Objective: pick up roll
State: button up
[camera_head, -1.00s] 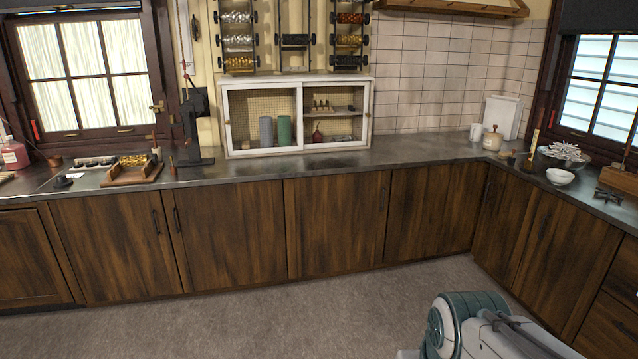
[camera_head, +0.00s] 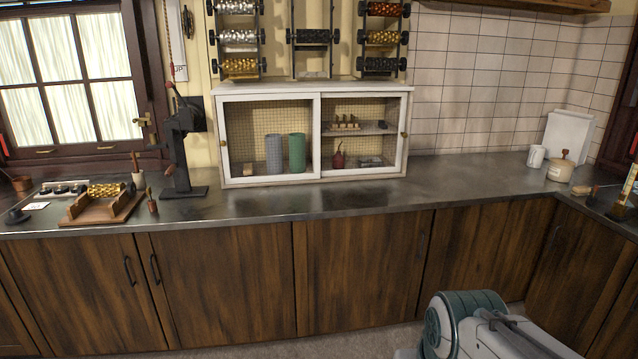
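Several patterned rolls hang on wall racks at the top centre of the head view. The left rack holds silver rolls (camera_head: 237,38) above a gold roll (camera_head: 239,66). The middle rack shows a black roll (camera_head: 313,37). The right rack holds a red roll (camera_head: 384,9), another gold roll (camera_head: 384,38) and a black roll (camera_head: 382,64). One more gold roll (camera_head: 108,189) lies in a wooden stand (camera_head: 92,213) on the counter at left. Part of my arm shows at the bottom right, apart from all the rolls. My gripper is not in view.
A white cabinet (camera_head: 318,135) stands on the counter (camera_head: 450,180) below the racks, with grey (camera_head: 274,154) and green (camera_head: 296,153) cylinders inside. A dark lever press (camera_head: 182,145) stands left of it. The counter's front middle is clear. Wooden cupboards (camera_head: 365,260) line the front.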

aim_at(302, 35)
jog(key=u, duration=0.2)
jog(key=i, duration=3.05)
jog(key=u, duration=0.15)
